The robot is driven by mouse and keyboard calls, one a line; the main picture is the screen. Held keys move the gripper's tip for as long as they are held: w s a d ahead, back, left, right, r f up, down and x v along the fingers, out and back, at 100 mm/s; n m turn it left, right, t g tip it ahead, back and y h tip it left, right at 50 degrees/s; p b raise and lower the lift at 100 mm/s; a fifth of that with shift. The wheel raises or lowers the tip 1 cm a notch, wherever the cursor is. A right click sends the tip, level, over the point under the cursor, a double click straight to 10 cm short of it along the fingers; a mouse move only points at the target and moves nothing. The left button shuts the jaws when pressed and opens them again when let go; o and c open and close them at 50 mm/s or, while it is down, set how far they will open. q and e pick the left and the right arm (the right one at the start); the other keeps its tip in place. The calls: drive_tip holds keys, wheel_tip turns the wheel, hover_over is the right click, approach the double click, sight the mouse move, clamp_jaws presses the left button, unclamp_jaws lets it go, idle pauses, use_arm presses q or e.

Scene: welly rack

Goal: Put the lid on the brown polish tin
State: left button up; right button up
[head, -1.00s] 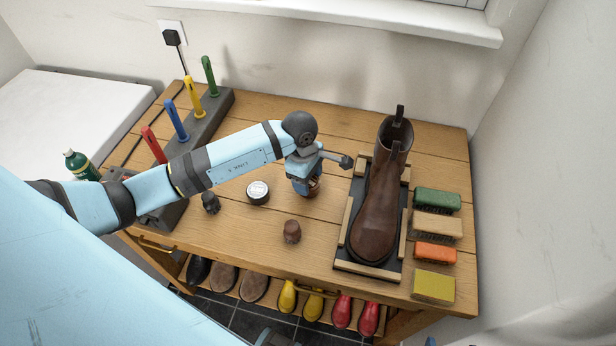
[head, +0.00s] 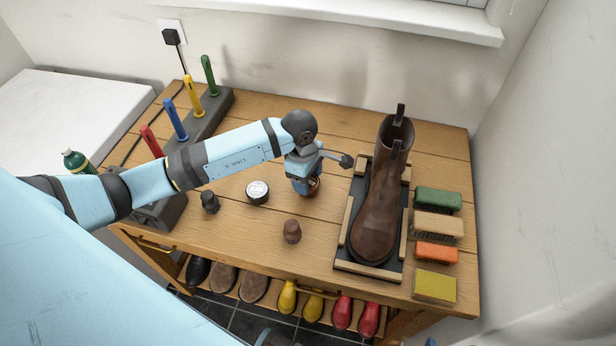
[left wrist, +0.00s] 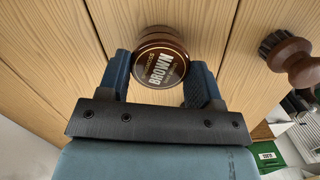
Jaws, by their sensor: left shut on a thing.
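My left gripper (head: 308,190) points down over the middle of the bench. Its fingers are shut on a round brown lid marked BROWN (left wrist: 160,69), seen between the fingertips in the left wrist view. A brown rounded edge shows just behind the lid, likely the polish tin (left wrist: 159,33). I cannot tell whether lid and tin are pressed together or slightly apart. In the head view the gripper hides most of them, and only a bit of brown shows beside the fingers.
A dark tin with a pale top (head: 257,191), a black dauber (head: 210,202) and a brown dauber (head: 291,231) stand nearby.

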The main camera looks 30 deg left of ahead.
use_arm(q)
drive_tip(key=shift+f+b, duration=0.2)
drive_tip(key=shift+b, duration=0.3)
idle(1.1)
idle(0.3)
drive_tip(key=o, duration=1.2)
drive_tip(key=shift+r, duration=0.1)
drive_tip(key=shift+r+p, duration=1.75)
drive_tip(key=shift+r, duration=1.7)
clamp_jaws()
